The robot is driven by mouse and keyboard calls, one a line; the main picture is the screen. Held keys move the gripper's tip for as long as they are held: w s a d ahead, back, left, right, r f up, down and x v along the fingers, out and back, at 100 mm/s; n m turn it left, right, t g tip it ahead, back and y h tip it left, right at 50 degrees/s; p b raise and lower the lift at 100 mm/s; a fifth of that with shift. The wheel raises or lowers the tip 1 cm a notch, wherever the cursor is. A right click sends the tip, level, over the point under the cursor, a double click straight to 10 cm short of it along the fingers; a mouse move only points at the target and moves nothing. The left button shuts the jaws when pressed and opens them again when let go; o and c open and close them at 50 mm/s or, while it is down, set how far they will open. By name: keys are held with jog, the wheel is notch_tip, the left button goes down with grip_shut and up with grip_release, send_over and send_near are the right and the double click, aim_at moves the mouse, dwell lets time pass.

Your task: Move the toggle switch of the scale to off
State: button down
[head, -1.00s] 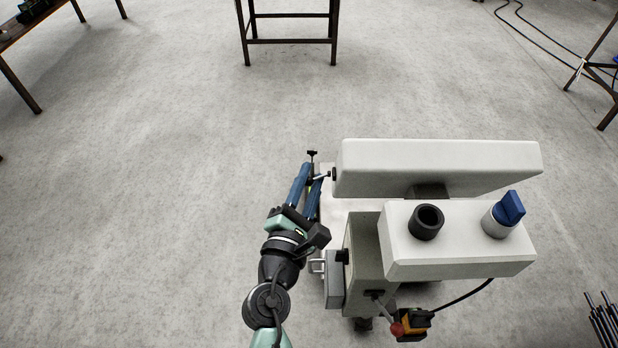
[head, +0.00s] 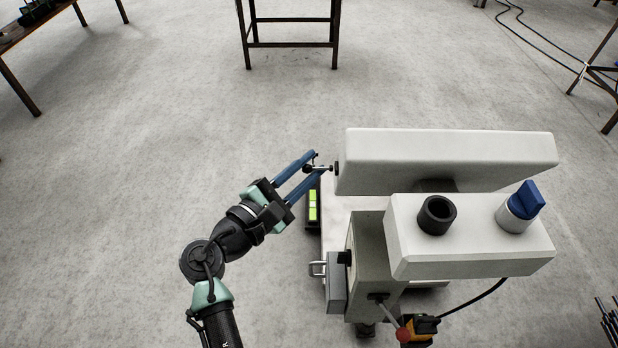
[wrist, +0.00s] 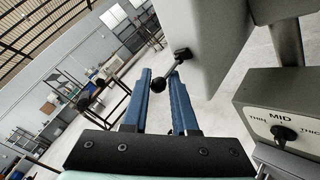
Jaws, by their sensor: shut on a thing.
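A short metal lever with a black ball end (wrist: 172,73) juts from the left end of the machine's pale upper housing (head: 440,160). It is the only toggle-like part near my gripper (head: 318,162). The lever also shows in the head view (head: 322,168). My gripper's blue fingers come from the lower left, tilted, and are shut on the lever near its ball. In the wrist view the ball sits between the fingertips (wrist: 158,80). I see no off mark. A scale (wrist: 283,132) with a black knob reads THIN, MID and THICK.
A blue rotary knob (head: 523,201) and a black round socket (head: 437,215) are on the front housing. A yellow and black box (head: 418,328) with a red ball lever beside it is below. A green-yellow item (head: 312,205) lies beside the machine.

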jog(key=m+g+h+b, duration=0.1)
jog(key=g, duration=0.1)
jog(key=w+m+g+h+b, duration=0.1)
jog(key=m+g+h+b, duration=0.1)
jog(key=w+m+g+h+b, duration=0.1)
jog(key=m+g+h, duration=0.1)
jog(key=shift+d+r, duration=0.1)
jog(key=shift+r, duration=0.2)
jog(key=shift+r+g, duration=0.1)
jog(key=shift+g, duration=0.2)
jog(key=c, duration=0.8)
grip_release()
jog(key=shift+d, duration=0.1)
